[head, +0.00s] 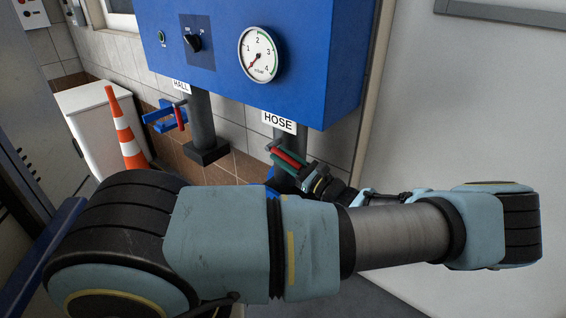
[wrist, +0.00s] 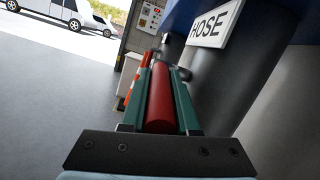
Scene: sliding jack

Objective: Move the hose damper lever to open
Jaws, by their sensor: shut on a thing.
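The hose damper lever has a red handle (head: 289,159), below the white HOSE label (head: 278,122) on the blue cabinet. My gripper (head: 290,158) is at this lever, beside the dark hose pipe (head: 294,141). In the wrist view, the red handle (wrist: 161,98) lies lengthwise between the two green fingers of my gripper (wrist: 161,70), which are shut on it. The HOSE label (wrist: 214,24) and the pipe (wrist: 245,90) show to its right. My arm hides the lower part of the hose pipe in the head view.
The HALL pipe (head: 202,120) has its own red-handled lever (head: 180,118) to the left. An orange and white cone (head: 125,130) stands by a white cabinet (head: 88,104). The blue cabinet (head: 305,70) with its gauge (head: 260,54) hangs above my gripper. Grey floor is open at left in the wrist view.

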